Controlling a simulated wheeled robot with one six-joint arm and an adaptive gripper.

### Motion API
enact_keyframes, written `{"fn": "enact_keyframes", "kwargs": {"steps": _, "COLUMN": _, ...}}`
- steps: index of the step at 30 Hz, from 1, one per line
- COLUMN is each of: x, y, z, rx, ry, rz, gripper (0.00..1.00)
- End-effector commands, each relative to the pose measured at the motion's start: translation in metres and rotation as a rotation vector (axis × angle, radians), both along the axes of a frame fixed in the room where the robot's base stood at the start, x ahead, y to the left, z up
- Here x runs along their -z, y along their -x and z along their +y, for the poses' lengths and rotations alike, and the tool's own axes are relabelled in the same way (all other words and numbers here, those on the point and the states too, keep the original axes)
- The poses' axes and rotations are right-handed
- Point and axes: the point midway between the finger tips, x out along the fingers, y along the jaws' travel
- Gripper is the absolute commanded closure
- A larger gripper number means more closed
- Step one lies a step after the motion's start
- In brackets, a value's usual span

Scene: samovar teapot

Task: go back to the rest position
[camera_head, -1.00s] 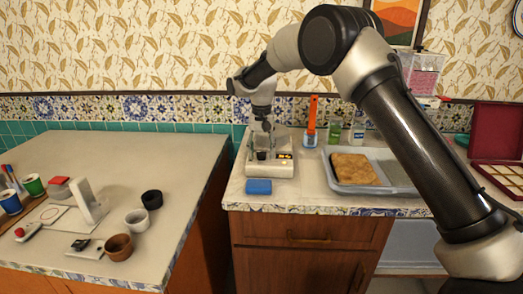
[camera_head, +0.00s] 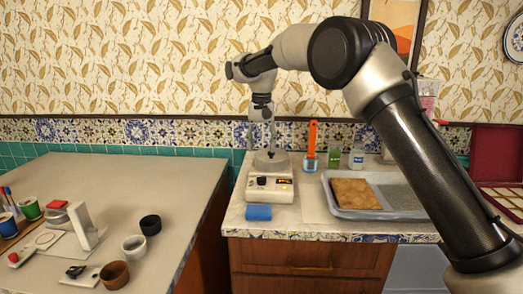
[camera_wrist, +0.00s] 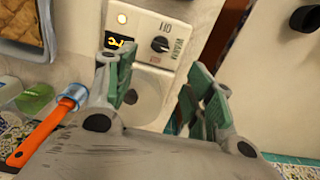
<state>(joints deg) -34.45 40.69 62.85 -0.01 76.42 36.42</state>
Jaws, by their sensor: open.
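My gripper (camera_head: 262,132) hangs pointing down over the white warmer (camera_head: 270,188) on the right-hand counter. Its fingers look thin and small in the head view. In the wrist view, my gripper (camera_wrist: 165,88) has its green-padded fingers spread apart with nothing between them. The warmer's panel (camera_wrist: 150,40), with a knob and a small lit display, lies beyond the fingertips. The arm reaches out from the right side of the head view, bent at a high elbow.
A blue sponge (camera_head: 258,212) lies in front of the warmer. An orange-handled tool (camera_head: 312,138), small bottles (camera_head: 335,157) and a tray (camera_head: 412,203) with a brown slab stand to its right. The left table (camera_head: 110,180) holds several cups and small items. The wall is close behind.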

Motion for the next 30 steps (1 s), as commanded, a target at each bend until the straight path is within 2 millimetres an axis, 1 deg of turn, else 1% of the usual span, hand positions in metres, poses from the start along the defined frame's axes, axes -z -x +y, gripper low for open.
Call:
{"fn": "enact_keyframes", "kwargs": {"steps": 7, "x": 0.0, "y": 0.0, "z": 0.0, "rx": -0.008, "ry": 0.0, "rz": 0.0, "gripper": 0.46}}
{"fn": "enact_keyframes", "kwargs": {"steps": 10, "x": 0.0, "y": -0.004, "z": 0.002, "rx": -0.067, "ry": -0.009, "rz": -0.015, "gripper": 0.46}}
{"fn": "enact_keyframes", "kwargs": {"steps": 11, "x": 0.004, "y": -0.004, "z": 0.003, "rx": -0.098, "ry": -0.012, "rz": -0.019, "gripper": 0.46}}
{"fn": "enact_keyframes", "kwargs": {"steps": 13, "x": 0.028, "y": 0.006, "z": -0.004, "rx": -0.161, "ry": 0.005, "rz": 0.009, "gripper": 0.46}}
{"fn": "enact_keyframes", "kwargs": {"steps": 14, "x": 0.038, "y": 0.011, "z": -0.008, "rx": -0.185, "ry": 0.013, "rz": 0.024, "gripper": 0.46}}
{"fn": "enact_keyframes", "kwargs": {"steps": 15, "x": 0.045, "y": 0.022, "z": -0.015, "rx": -0.221, "ry": 0.021, "rz": 0.039, "gripper": 0.46}}
{"fn": "enact_keyframes", "kwargs": {"steps": 16, "x": 0.047, "y": 0.03, "z": -0.021, "rx": -0.247, "ry": 0.024, "rz": 0.047, "gripper": 0.46}}
{"fn": "enact_keyframes", "kwargs": {"steps": 17, "x": 0.046, "y": 0.037, "z": -0.03, "rx": -0.267, "ry": 0.024, "rz": 0.05, "gripper": 0.46}}
{"fn": "enact_keyframes", "kwargs": {"steps": 20, "x": 0.036, "y": 0.063, "z": -0.065, "rx": -0.317, "ry": 0.024, "rz": 0.056, "gripper": 0.46}}
{"fn": "enact_keyframes", "kwargs": {"steps": 21, "x": 0.031, "y": 0.073, "z": -0.081, "rx": -0.331, "ry": 0.022, "rz": 0.055, "gripper": 0.46}}
{"fn": "enact_keyframes", "kwargs": {"steps": 23, "x": 0.021, "y": 0.089, "z": -0.106, "rx": -0.346, "ry": 0.018, "rz": 0.051, "gripper": 0.46}}
{"fn": "enact_keyframes", "kwargs": {"steps": 24, "x": 0.013, "y": 0.101, "z": -0.124, "rx": -0.353, "ry": 0.015, "rz": 0.043, "gripper": 0.46}}
{"fn": "enact_keyframes", "kwargs": {"steps": 26, "x": 0.002, "y": 0.122, "z": -0.153, "rx": -0.36, "ry": 0.009, "rz": 0.032, "gripper": 0.46}}
{"fn": "enact_keyframes", "kwargs": {"steps": 27, "x": -0.006, "y": 0.138, "z": -0.173, "rx": -0.363, "ry": 0.005, "rz": 0.022, "gripper": 0.46}}
{"fn": "enact_keyframes", "kwargs": {"steps": 29, "x": -0.016, "y": 0.164, "z": -0.204, "rx": -0.361, "ry": 0.0, "rz": 0.004, "gripper": 0.46}}
{"fn": "enact_keyframes", "kwargs": {"steps": 30, "x": -0.022, "y": 0.183, "z": -0.224, "rx": -0.356, "ry": -0.003, "rz": -0.009, "gripper": 0.46}}
